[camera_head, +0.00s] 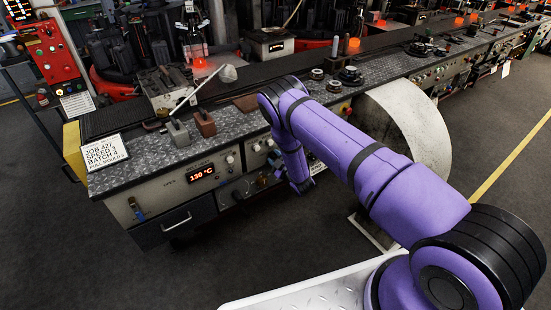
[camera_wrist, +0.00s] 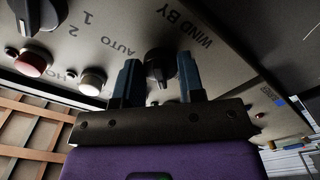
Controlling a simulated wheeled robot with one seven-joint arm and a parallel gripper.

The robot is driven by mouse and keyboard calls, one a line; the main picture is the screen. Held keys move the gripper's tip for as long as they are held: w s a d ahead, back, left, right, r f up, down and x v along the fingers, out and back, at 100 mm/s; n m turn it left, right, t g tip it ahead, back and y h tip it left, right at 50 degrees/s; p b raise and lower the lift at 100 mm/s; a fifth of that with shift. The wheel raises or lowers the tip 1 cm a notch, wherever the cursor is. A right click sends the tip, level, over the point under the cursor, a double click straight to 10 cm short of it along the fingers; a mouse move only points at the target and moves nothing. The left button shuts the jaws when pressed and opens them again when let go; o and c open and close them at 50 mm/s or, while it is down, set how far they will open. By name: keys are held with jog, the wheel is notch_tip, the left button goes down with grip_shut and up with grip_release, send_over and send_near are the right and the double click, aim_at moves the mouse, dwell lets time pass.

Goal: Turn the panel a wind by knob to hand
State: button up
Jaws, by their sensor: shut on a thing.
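The wind by knob (camera_wrist: 160,62) is a black rotary knob on a grey panel (camera_wrist: 115,22) in the wrist view. "WIND BY" is printed to its right and "AUTO" to its left, and no "HAND" mark is readable. My gripper (camera_wrist: 158,68) has one blue-grey finger on each side of the knob and is shut on it. The fingers hide part of the knob, and its pointer direction cannot be told. In the head view my purple arm reaches down to the bench front, where my gripper (camera_head: 302,186) is small and the knob is hidden.
Another black knob (camera_wrist: 38,12), a red button (camera_wrist: 33,64) and a white button (camera_wrist: 92,81) sit left of my gripper. The bench (camera_head: 195,152) carries a 130 °C display (camera_head: 202,175) and a drawer (camera_head: 175,225). A large pale drum (camera_head: 405,125) stands close behind my arm. Open floor lies in front.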

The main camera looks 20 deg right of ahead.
jog(key=o, duration=0.9)
jog(key=v, duration=1)
jog(key=shift+s+d, duration=0.15)
jog(key=shift+s, duration=0.25)
